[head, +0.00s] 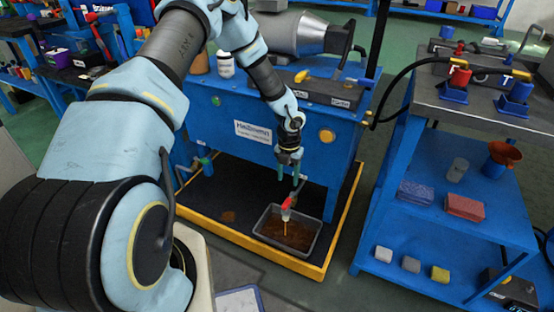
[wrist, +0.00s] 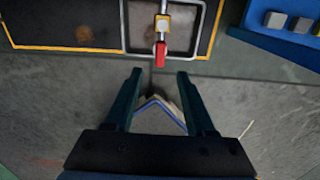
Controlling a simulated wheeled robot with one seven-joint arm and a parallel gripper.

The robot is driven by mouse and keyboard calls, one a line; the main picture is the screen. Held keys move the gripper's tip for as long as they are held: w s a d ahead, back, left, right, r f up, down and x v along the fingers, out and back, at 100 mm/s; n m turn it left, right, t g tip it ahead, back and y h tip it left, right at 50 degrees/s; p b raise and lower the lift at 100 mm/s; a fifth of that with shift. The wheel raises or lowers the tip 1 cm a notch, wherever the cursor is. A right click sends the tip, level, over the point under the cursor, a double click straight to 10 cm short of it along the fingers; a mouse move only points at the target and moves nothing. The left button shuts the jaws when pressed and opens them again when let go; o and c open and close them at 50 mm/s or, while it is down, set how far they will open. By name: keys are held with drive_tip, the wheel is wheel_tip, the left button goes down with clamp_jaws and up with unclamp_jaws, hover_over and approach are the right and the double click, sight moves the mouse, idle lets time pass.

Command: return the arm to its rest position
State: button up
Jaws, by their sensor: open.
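My arm reaches from the left of the head view over to the blue machine. My gripper (head: 289,178) points down in front of the machine, above the red-handled valve (head: 287,202). In the wrist view my gripper (wrist: 160,73) has its two fingers apart with nothing between them. The red handle (wrist: 160,54) lies just beyond the fingertips there, apart from them. A thin brown streak shows below the valve, over the grey tray (head: 310,252) of brown liquid.
The blue machine (head: 225,108) stands behind my gripper, over a yellow-edged black floor pan (head: 240,234). A blue shelf cart (head: 450,222) with sponges and blocks stands at right. A workbench (head: 25,82) is at far left. Grey floor shows in front.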

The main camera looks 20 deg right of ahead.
drive_tip(key=a+r+n, duration=1.9)
drive_tip(key=n, duration=0.4)
drive_tip(key=s+a+r+n+t, duration=0.2)
drive_tip(key=s+a+r+n, duration=0.85)
drive_tip(key=n, duration=0.95)
wheel_tip(320, 180, up, 18)
drive_tip(key=p, duration=1.9)
drive_tip(key=shift+a+r+n, duration=0.15)
drive_tip(key=shift+n, duration=0.15)
